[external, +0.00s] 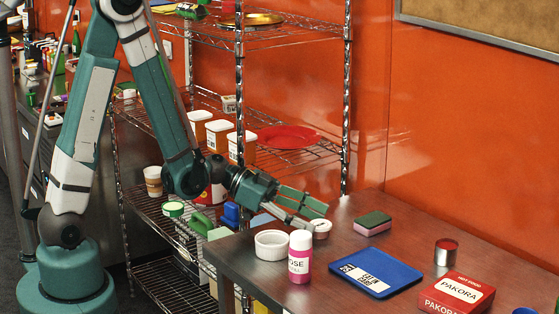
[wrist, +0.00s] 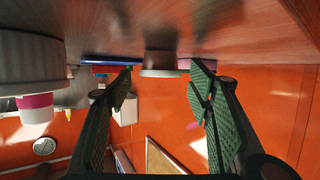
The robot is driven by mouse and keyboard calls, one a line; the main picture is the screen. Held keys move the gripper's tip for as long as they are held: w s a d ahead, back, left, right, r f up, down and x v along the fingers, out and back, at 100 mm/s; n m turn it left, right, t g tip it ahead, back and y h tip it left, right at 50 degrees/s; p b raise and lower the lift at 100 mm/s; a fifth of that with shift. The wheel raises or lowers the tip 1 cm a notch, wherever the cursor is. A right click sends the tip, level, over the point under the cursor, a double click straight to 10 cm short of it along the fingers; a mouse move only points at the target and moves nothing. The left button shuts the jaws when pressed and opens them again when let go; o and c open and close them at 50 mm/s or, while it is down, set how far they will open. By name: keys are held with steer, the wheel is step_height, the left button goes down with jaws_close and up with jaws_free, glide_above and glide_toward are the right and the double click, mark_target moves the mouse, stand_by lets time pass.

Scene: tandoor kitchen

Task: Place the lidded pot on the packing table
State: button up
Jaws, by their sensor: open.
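My gripper (external: 318,217) is open at the left end of the dark packing table (external: 335,262), its fingers pointing right, low over the top. In the wrist view my gripper (wrist: 163,82) has its fingers spread and nothing clamped between them. A small round metal container (external: 321,228) stands on the table close to the fingertips. A grey round thing (wrist: 160,66), probably the same container, shows beyond the gap in the wrist view, where the table appears at the top. I cannot tell whether it is the lidded pot. No other thing on the table is clearly a lidded pot.
A white bowl (external: 271,244) and pink bottle (external: 299,258) stand beside the gripper. A wire rack (external: 240,110) stands behind my arm. Bare table lies between these things.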

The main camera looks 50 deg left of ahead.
steer(key=shift+p+v, duration=1)
steer(key=shift+v, duration=4.3)
steer(key=shift+s+n, duration=0.15)
steer(key=shift+n, duration=0.15)
steer(key=shift+s+a+r+n+g+y, duration=0.2)
steer(key=shift+s+n+y, duration=0.1)
steer(key=shift+n+y, duration=0.15)
steer(key=shift+s+a+r+n+g+y, duration=0.1)
steer(key=shift+s+a+n+y, duration=0.1)
steer(key=shift+s+n+y, duration=0.25)
steer(key=s+a+r+n+y, duration=0.9)
steer(key=s+a, duration=0.4)
steer(key=s, duration=0.2)
steer(key=shift+a+r+y, duration=0.2)
steer(key=shift+r+y, duration=0.2)
steer(key=shift+y, duration=0.1)
